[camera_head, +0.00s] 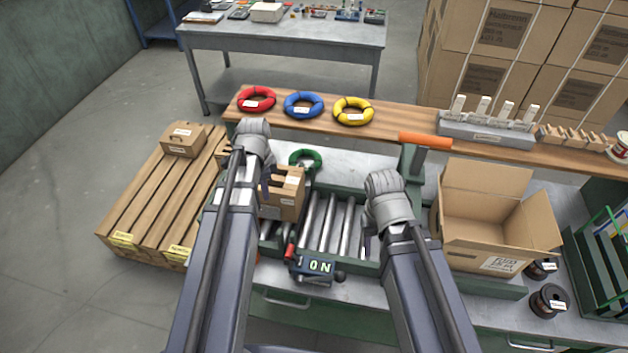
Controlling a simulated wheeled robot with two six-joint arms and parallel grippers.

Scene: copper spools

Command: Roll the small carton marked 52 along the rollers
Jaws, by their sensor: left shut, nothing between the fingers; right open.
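A small brown carton (284,205) sits at the left end of the rollers (333,222); its label is too small to read. Another small carton (172,149) lies on the wooden pallet at the left, its marking also unreadable. My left gripper (266,184) is shut and empty, at the left side of the carton on the rollers; I cannot tell whether it touches it. My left arm hides part of the roller bed's left end. My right gripper (366,243) is open and empty over the right end of the rollers, clear of the carton.
A large open box (480,236) stands right of the rollers. Red, blue and yellow coils lie on the rear shelf (400,123). The roller middle is clear.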

